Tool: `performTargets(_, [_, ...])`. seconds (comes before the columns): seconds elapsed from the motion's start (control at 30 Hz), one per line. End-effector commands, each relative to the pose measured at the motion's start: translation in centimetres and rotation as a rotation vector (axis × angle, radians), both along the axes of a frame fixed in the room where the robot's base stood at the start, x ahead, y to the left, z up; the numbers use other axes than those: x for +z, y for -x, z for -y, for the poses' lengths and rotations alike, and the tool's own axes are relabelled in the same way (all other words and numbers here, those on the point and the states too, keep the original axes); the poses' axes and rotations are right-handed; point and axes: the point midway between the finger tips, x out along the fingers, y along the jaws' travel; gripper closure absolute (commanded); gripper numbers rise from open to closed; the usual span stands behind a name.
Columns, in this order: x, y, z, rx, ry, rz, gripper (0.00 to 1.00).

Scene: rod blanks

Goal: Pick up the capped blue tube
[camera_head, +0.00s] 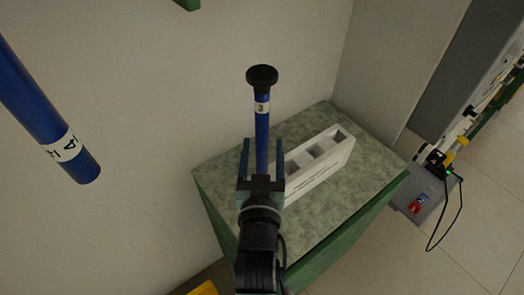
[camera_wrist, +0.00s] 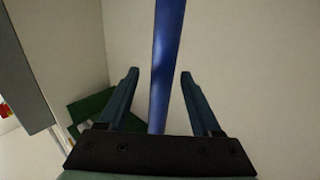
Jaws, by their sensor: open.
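The capped blue tube (camera_head: 262,135) has a black cap (camera_head: 262,76) at its upper end and a white label below the cap. In the head view its lower part is hidden behind my gripper (camera_head: 262,142). My gripper is open, with one finger on each side of the tube. In the wrist view the tube (camera_wrist: 164,60) runs up between the two fingers of my gripper (camera_wrist: 160,72), with a gap on both sides near the tips. What holds the tube's lower end is hidden.
A white block (camera_head: 318,167) with square openings stands on a speckled green-topped table (camera_head: 225,170), right of my gripper. Another blue tube (camera_head: 35,105) with a white label crosses the upper left, its upper end out of view. Walls rise behind.

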Motion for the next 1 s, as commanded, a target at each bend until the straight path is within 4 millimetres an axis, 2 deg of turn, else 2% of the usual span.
performTargets(0.03, [0.5,-0.9,0.0,0.000,0.002,0.002,0.34])
performTargets(0.2, [0.2,-2.7,0.0,0.000,0.001,0.001,0.34])
performTargets(0.53, [0.1,-3.1,0.0,0.001,0.000,0.000,0.36])
performTargets(0.87, [0.1,-3.1,0.0,0.000,0.000,0.000,0.96])
performTargets(0.9, [0.2,-3.1,0.0,0.000,0.000,0.000,1.00])
performTargets(1.0, [0.2,-3.1,0.0,0.000,0.000,0.000,1.00])
